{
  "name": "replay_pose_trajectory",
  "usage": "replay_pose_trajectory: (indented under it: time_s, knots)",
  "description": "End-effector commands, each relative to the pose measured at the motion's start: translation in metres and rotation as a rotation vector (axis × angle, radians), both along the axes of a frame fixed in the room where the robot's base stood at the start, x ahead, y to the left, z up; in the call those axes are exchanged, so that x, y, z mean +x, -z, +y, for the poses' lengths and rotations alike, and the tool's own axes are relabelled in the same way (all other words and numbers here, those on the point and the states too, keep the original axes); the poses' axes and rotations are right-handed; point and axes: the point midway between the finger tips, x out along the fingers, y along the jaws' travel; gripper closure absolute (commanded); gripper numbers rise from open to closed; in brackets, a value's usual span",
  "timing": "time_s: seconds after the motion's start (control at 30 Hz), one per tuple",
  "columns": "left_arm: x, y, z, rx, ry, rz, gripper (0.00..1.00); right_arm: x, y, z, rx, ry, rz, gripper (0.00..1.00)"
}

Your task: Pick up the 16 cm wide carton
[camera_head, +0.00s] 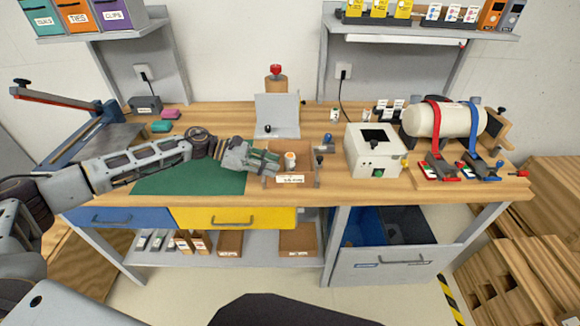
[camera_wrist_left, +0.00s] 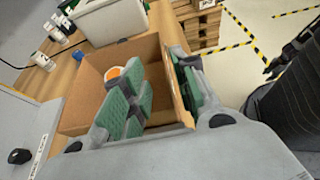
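An open brown carton (camera_head: 304,153) with a white label on its front stands on the workbench; no frame confirms its width. A small white cylinder with an orange top (camera_head: 290,158) is inside it. The carton also fills the middle of the left wrist view (camera_wrist_left: 92,70). My left gripper (camera_head: 264,162) reaches it from the left with green finger pads apart. My right gripper is not in view.
A grey panel (camera_head: 277,115) stands behind the carton and a white box device (camera_head: 374,155) stands to its right. A green mat (camera_head: 190,178) lies under my left arm. Other brown cartons (camera_head: 230,243) sit on the lower shelf. Clamps and a white tank (camera_head: 440,120) are at right.

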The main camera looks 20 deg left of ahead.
Motion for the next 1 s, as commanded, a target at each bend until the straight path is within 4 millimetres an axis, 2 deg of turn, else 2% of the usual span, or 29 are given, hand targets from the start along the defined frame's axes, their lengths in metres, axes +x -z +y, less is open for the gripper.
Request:
replay_pose_trajectory:
  time_s: [0.37,0.57,0.8,1.0]
  knots:
    - [0.0,0.002,-0.005,-0.001,0.001,0.001,0.71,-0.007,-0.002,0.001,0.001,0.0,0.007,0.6]
    - [0.002,0.01,-0.021,-0.002,0.002,0.001,0.71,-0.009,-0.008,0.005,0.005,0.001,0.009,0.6]
    - [0.006,0.021,-0.041,-0.002,0.001,0.001,0.71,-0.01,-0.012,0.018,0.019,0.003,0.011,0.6]
    - [0.008,0.024,-0.046,0.0,0.0,0.001,0.71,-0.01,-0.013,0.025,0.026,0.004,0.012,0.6]
